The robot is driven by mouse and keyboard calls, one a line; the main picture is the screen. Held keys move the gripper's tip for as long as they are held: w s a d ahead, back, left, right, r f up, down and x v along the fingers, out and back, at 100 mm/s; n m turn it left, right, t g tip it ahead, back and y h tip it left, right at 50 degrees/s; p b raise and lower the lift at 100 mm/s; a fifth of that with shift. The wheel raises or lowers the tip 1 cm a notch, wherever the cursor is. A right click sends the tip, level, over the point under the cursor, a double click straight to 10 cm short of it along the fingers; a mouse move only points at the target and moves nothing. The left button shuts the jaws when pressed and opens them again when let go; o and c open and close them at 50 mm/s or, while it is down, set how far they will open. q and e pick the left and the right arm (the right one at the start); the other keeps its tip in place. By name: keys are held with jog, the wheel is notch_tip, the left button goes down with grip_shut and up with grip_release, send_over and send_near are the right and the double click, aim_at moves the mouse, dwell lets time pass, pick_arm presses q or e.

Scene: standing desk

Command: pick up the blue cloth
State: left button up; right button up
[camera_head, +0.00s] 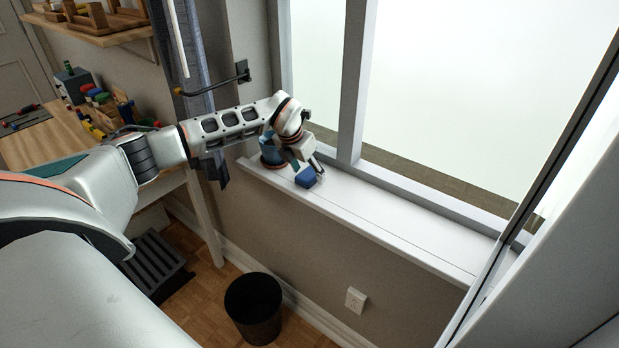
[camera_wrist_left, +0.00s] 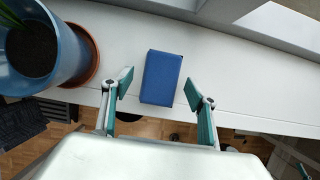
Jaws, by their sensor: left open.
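The blue cloth (camera_head: 306,177) is a small folded block lying on the white window sill (camera_head: 400,229). In the left wrist view the blue cloth (camera_wrist_left: 161,78) lies between and just beyond the fingertips. My left gripper (camera_head: 311,165) is over the sill close to the cloth. It is open and empty in the left wrist view (camera_wrist_left: 157,90), with one finger on each side of the cloth and a gap to each. My right gripper is in neither view.
A blue plant pot (camera_wrist_left: 72,55) on a terracotta saucer (camera_wrist_left: 92,60) stands left of the cloth, close to the left finger. The window frame (camera_head: 354,85) rises behind the sill. A black bin (camera_head: 253,308) stands on the floor below. The sill to the right is clear.

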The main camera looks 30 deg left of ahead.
aim_at(308, 174)
pick_arm(q)
jog(key=shift+w+f, duration=0.2)
jog(key=shift+f, duration=0.1)
jog(key=c, duration=1.1)
jog(key=shift+c, duration=0.5)
jog(key=shift+r, duration=0.1)
notch_tip(308, 174, up, 20)
jog(key=p, duration=0.1)
